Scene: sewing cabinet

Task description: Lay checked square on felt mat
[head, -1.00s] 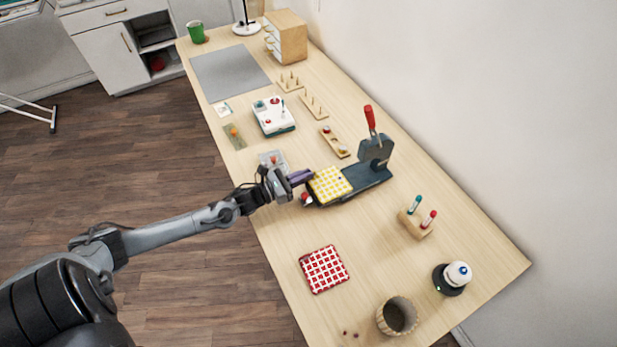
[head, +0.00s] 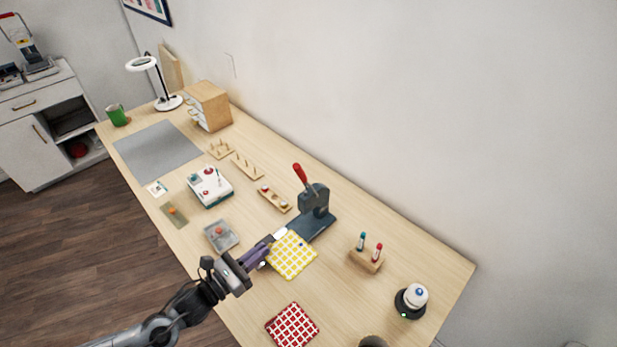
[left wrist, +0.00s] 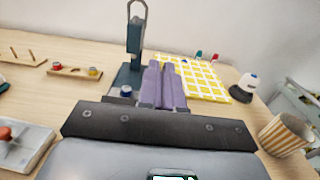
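A yellow-and-white checked square (head: 291,256) is at my left gripper (head: 266,246), beside the front end of the dark press. It also shows in the left wrist view (left wrist: 205,82), to the right of the purple fingers (left wrist: 161,70). The fingers are close together and appear shut on the square's near edge; the grip itself is partly hidden. A red-and-white checked square (head: 292,326) lies nearer on the table. The grey felt mat (head: 157,152) lies flat and bare at the far left end of the table. My right gripper is not in view.
The press (head: 315,205) with its red lever stands behind the yellow square. A grey tray (head: 221,236), a white box (head: 210,186) and pegged wooden racks (head: 247,166) stand between gripper and mat. A lamp (head: 168,102) and drawer cabinet (head: 208,105) stand near the mat.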

